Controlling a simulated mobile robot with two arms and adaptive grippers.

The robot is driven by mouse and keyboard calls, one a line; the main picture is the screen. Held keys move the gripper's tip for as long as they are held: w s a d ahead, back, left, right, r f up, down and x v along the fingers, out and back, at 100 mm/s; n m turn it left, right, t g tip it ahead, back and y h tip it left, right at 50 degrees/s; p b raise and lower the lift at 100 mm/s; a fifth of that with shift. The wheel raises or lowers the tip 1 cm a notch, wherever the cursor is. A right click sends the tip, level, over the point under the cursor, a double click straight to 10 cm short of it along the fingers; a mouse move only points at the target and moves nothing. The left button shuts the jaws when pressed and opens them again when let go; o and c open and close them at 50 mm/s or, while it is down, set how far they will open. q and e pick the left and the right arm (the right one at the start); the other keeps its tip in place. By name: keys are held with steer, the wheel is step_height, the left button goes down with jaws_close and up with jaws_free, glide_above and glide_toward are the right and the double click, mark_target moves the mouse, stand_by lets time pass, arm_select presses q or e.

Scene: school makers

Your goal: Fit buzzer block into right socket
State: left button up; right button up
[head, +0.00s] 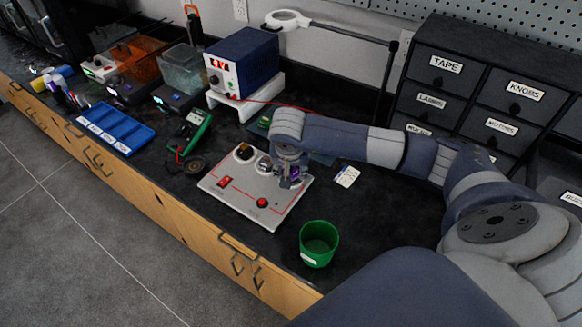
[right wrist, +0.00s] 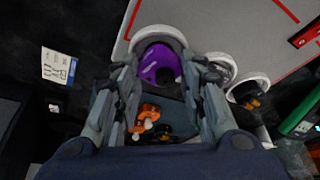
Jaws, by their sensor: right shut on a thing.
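The buzzer block (right wrist: 158,66) appears as a rounded purple piece between the fingertips in the right wrist view. My right gripper (right wrist: 162,80) is shut on it. In the head view this gripper (head: 290,178) points down at the back right of the light grey board (head: 240,190). The block is over the right socket (right wrist: 146,33), whose white rim shows around its far side. I cannot tell whether it is seated. The middle socket (head: 264,165) and left socket (head: 243,153) are beside it; the left one holds a dark part. My left gripper is not in view.
A green cup (head: 318,243) stands in front of the board. A white card (head: 347,176) lies to its right. A green meter (head: 196,128) and blue tray (head: 116,127) are to the left. A dark bin with orange parts (right wrist: 148,112) lies behind the board. Labelled drawers (head: 480,90) stand at back right.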

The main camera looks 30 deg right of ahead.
stand_by(0.8)
steer(key=shift+f+b, duration=0.55)
steer(key=shift+b, duration=0.2)
steer(key=o, duration=0.6)
steer(key=shift+r, duration=0.1)
steer(key=shift+p+v, duration=2)
steer(key=shift+v, duration=0.95)
steer(key=p+v, duration=0.2)
steer(key=v, duration=0.3)
steer(key=shift+s+a+p, duration=0.1)
steer(key=shift+p, duration=0.25)
